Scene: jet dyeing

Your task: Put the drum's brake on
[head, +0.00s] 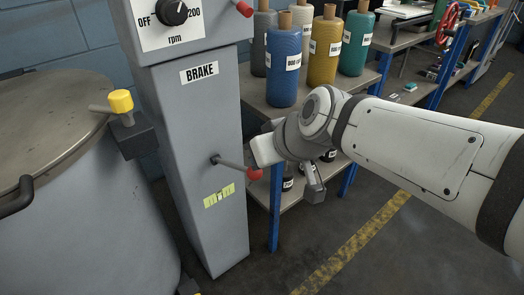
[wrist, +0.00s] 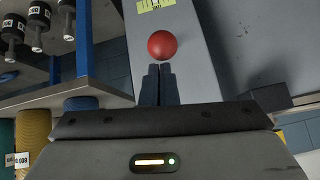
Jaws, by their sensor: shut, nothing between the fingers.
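The brake lever (head: 232,164) is a thin grey rod with a red ball knob (head: 255,174). It sticks out of the grey column (head: 199,130), below the BRAKE label (head: 199,73), pointing right and slightly down in the head view. In the wrist view, which looks upside down, the red knob (wrist: 162,46) is just beyond my gripper's fingertips (wrist: 160,70). My gripper is shut and empty. I cannot tell whether the fingertips touch the knob. In the head view my wrist is beside and above the knob and the fingers are not clear. The drum is not identifiable.
A yellow-green marked plate (head: 219,196) is below the lever. A rpm dial (head: 174,12) and another red knob (head: 244,9) are above. A grey vat (head: 75,190) stands left. A shelf with yarn cones (head: 283,65) stands behind my arm. Floor at lower right is clear.

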